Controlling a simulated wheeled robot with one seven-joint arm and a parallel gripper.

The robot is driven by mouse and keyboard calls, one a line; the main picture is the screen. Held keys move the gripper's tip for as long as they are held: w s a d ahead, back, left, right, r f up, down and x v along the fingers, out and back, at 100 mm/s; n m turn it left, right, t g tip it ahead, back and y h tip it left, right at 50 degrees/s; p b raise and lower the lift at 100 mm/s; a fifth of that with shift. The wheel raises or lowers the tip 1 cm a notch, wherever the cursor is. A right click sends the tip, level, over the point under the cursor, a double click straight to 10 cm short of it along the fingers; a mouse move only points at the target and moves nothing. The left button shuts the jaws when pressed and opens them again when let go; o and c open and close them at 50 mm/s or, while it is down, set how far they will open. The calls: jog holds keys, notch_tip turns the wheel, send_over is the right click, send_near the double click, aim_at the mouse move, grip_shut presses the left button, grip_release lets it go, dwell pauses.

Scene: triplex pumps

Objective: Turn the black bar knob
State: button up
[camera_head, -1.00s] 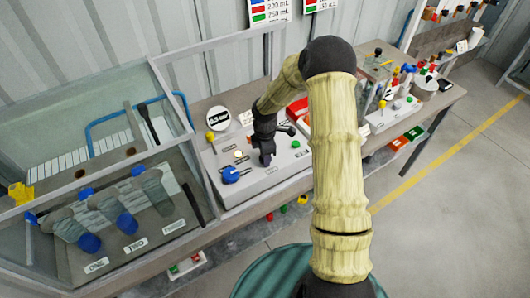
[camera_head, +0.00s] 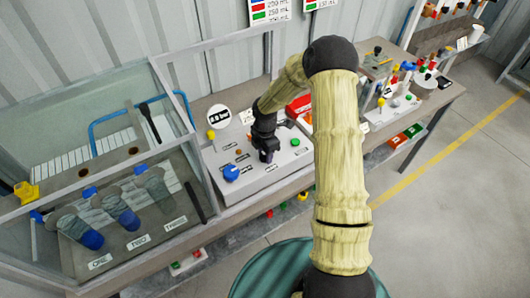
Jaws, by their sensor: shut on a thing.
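My gripper (camera_head: 267,155) is black and points down onto the grey control panel (camera_head: 262,182), between a blue knob (camera_head: 231,172) and a green button (camera_head: 295,142). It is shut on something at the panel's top. The black bar knob itself is hidden by the dark fingers, and its angle cannot be told. A round white gauge (camera_head: 218,116) behind the panel seems to read 0.0 bar, though the digits are small.
A yellow knob (camera_head: 211,134) and a small brownish lamp (camera_head: 238,153) are on the panel. A glass-sided case with cylinders of blue liquid (camera_head: 92,239) stands left. A red item (camera_head: 299,107) lies behind my arm. Several small items crowd the bench at right.

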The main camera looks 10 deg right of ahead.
aim_at(265, 155)
jog(key=o, duration=1)
notch_tip(265, 155, up, 17)
jog(key=b, duration=0.3)
jog(key=shift+r, duration=0.2)
